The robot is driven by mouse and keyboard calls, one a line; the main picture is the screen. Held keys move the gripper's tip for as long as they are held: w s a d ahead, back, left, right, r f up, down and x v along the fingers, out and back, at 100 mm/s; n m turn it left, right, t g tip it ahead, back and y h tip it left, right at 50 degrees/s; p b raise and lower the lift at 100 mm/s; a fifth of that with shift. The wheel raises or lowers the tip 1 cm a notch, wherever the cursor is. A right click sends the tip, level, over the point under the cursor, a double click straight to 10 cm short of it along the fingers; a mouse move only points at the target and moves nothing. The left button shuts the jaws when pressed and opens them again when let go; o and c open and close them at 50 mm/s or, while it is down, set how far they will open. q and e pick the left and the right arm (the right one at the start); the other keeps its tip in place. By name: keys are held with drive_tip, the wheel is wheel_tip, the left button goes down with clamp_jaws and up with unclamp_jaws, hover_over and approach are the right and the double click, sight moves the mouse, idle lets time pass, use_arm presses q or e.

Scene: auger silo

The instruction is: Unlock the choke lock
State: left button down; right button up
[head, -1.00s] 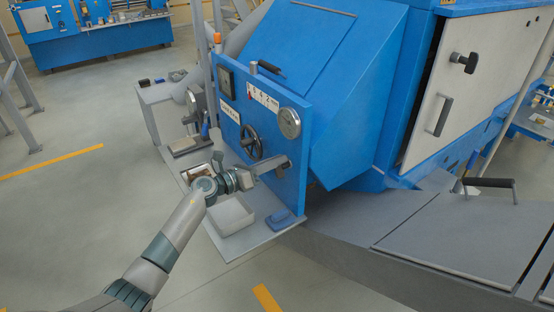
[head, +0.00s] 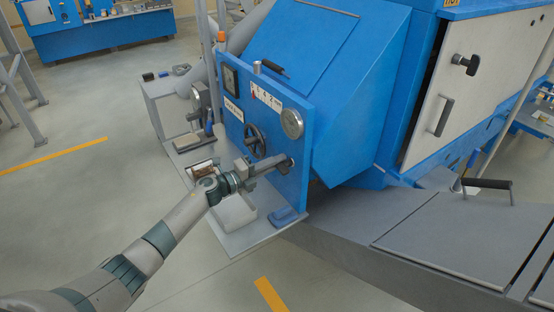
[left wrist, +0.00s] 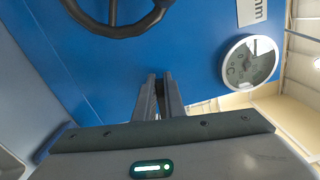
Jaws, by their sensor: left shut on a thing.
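My left gripper (head: 280,163) reaches the blue control panel (head: 291,188) below the round gauge and right of the black handwheel (head: 255,141). In the left wrist view its two fingers (left wrist: 160,92) are close together and point at the blue panel face. They are shut on the choke lock (head: 291,161), a small dark fitting on the panel, mostly hidden by the fingers. Its turned position cannot be made out. My right gripper is not in view.
The round gauge (head: 291,124) is above the gripper; it also shows in the left wrist view (left wrist: 250,62). A grey shelf (head: 243,240) with a pale tray (head: 233,216) and a blue item (head: 283,216) lies below.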

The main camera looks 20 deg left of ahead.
use_arm(q)
drive_tip(key=shift+a+f+n, duration=0.1)
drive_tip(key=shift+f+n, duration=0.05)
drive_tip(key=shift+n, duration=0.75)
drive_tip(key=shift+f, duration=0.1)
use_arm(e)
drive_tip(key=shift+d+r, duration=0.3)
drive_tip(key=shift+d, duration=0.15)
use_arm(q)
drive_tip(key=c, duration=1.8)
unclamp_jaws()
drive_tip(key=shift+c, duration=0.2)
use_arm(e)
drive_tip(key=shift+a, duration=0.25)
use_arm(q)
drive_tip(key=shift+s, duration=0.1)
